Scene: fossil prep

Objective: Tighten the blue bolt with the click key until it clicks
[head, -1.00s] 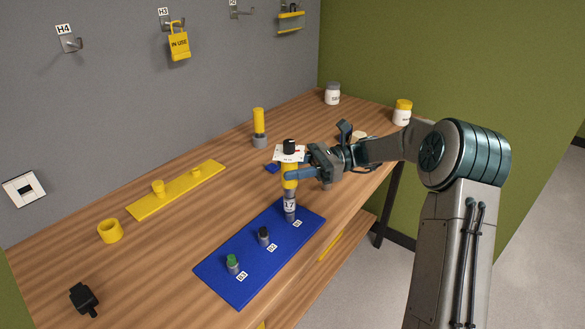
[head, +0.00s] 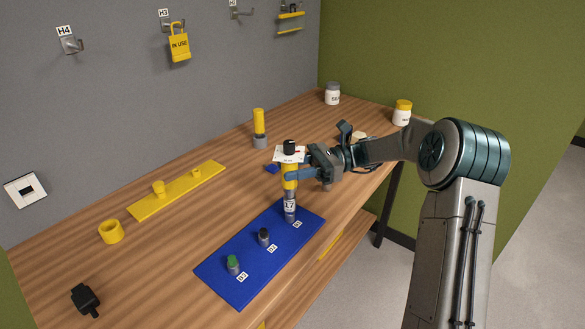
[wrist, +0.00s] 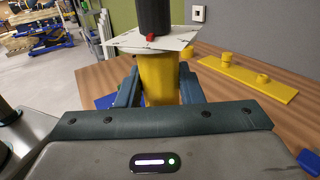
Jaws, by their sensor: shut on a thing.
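The click key (head: 290,178) is a yellow upright tool with a black cap, a white plate under the cap and a grey lower end marked 17. My gripper (head: 290,176) is shut around its yellow body; the wrist view also shows the yellow body (wrist: 159,78) between the fingers. The wrist view shows a red mark (wrist: 151,38) at the base of the cap, above the plate. The key's lower end stands over the far end of the blue board (head: 245,283). The blue bolt is not visible; that spot is covered by the key.
A green-topped bolt (head: 232,264) and a dark-topped bolt (head: 263,236) stand on the blue board near the key. A yellow strip (head: 195,183), yellow ring (head: 111,232), black piece (head: 85,299) and yellow-grey tool (head: 259,128) stand on the bench. Bare wood lies between them.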

